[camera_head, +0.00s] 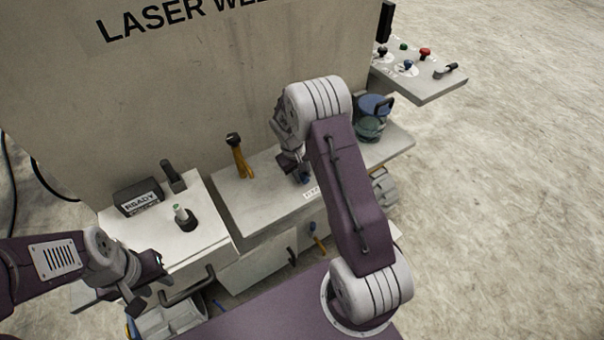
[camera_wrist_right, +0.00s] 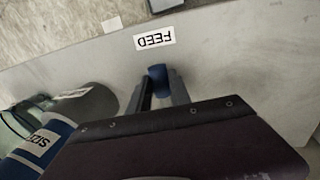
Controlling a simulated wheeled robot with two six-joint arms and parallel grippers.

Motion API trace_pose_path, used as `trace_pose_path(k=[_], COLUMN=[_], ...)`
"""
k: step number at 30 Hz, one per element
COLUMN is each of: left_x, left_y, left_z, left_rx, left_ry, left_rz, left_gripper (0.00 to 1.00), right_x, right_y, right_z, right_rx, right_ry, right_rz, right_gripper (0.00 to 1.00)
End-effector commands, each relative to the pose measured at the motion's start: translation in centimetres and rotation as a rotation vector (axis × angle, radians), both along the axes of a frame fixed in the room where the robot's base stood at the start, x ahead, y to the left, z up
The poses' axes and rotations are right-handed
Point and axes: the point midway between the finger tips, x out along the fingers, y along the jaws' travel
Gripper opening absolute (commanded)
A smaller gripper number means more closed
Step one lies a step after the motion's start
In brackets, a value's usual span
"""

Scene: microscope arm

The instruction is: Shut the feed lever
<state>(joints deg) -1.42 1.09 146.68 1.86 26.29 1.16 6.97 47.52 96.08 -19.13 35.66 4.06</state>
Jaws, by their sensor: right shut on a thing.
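The feed lever shows as a blue knob (camera_wrist_right: 158,76) beside the white FEED label (camera_wrist_right: 155,39), which reads upside down in the right wrist view. My right gripper (camera_wrist_right: 159,92) is shut on the blue knob, with a finger on each side. In the head view the blue knob (camera_head: 304,178) shows below my right gripper (camera_head: 294,168) at the bench's front edge, partly hidden by my arm. The lever's base is hidden. My left gripper (camera_head: 150,285) hangs empty at the lower left, its fingers apart, near a drawer handle.
A READY box (camera_head: 139,197) and a green-tipped knob (camera_head: 183,215) stand on the left cabinet. An orange-handled tool (camera_head: 238,158) leans at the back. A blue and green container (camera_head: 370,117) stands right of my right arm. A side panel (camera_head: 425,75) carries coloured knobs.

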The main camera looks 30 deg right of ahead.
Motion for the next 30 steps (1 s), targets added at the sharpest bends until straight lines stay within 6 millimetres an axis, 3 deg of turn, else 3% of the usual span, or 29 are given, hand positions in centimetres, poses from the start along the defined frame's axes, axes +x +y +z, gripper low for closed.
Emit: trace_pose_path(k=[20, 30], left_x=[0.0, 0.0], left_y=[0.0, 0.0], left_z=[0.0, 0.1], left_rx=[0.0, 0.0], left_ry=[0.0, 0.0], left_rz=[0.0, 0.0], left_gripper=[0.36, 0.36], right_x=[0.0, 0.2], right_y=[0.2, 2.0], right_z=[0.0, 0.1], right_rx=[0.0, -0.001], right_ry=[0.001, 0.001], right_rz=[-0.028, -0.246], right_gripper=[0.0, 0.0])
